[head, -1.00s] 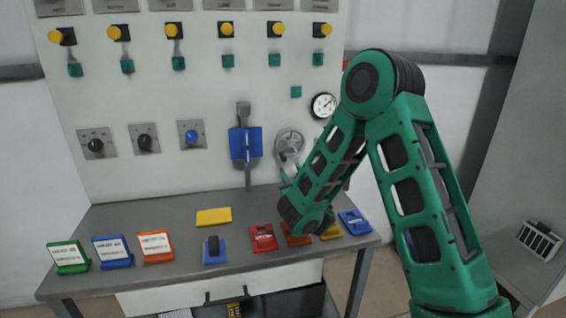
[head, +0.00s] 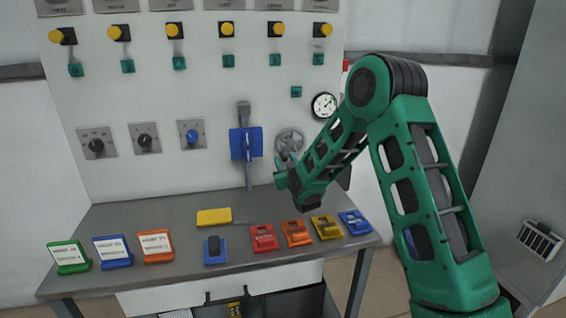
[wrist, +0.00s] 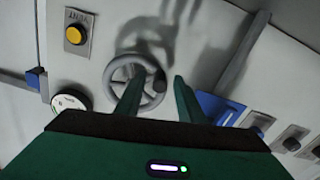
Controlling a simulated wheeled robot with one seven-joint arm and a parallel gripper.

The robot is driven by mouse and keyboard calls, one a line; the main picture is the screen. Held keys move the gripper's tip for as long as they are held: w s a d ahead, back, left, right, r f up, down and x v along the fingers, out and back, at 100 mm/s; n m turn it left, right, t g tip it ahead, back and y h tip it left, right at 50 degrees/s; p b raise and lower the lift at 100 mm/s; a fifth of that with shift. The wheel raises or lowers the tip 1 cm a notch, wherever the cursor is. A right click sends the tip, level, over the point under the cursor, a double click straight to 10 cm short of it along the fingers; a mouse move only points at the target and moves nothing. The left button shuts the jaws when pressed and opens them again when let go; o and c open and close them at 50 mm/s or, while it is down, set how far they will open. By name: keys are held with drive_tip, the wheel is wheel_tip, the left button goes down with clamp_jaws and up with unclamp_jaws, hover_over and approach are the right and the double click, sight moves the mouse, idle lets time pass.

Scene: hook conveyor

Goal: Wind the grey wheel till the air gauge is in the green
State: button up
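The grey wheel (head: 289,140) is a spoked handwheel on the upright white panel. In the wrist view the wheel (wrist: 118,73) shows a dark handle knob (wrist: 156,82) on its rim. The air gauge (head: 324,106) is a round white dial with a dark rim, up and right of the wheel; it also shows in the wrist view (wrist: 70,105). Its needle reading is too small to tell. My gripper (wrist: 157,78) is open, its two fingers apart, with the knob appearing between them. In the head view my gripper (head: 281,172) is just below the wheel. I cannot tell whether it touches.
A blue lever unit (head: 245,144) stands left of the wheel, with several knobs further left. Yellow buttons line the panel above. The grey bench (head: 150,215) below carries coloured blocks and label stands, including a red block (head: 263,237).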

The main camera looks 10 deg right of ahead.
drive_tip(key=shift+w, duration=0.6)
clamp_jaws()
drive_tip(key=shift+d+f+n, duration=0.25)
drive_tip(key=shift+d+n, duration=0.35)
drive_tip(key=shift+n, duration=0.85)
drive_tip(key=shift+d+f+n, duration=0.3)
drive_tip(key=shift+d+n, duration=0.35)
drive_tip(key=shift+n, duration=0.85)
drive_tip(key=shift+d+f+n, duration=0.25)
drive_tip(key=shift+d+n, duration=0.35)
drive_tip(key=shift+n, duration=0.85)
drive_tip(key=shift+d, duration=0.1)
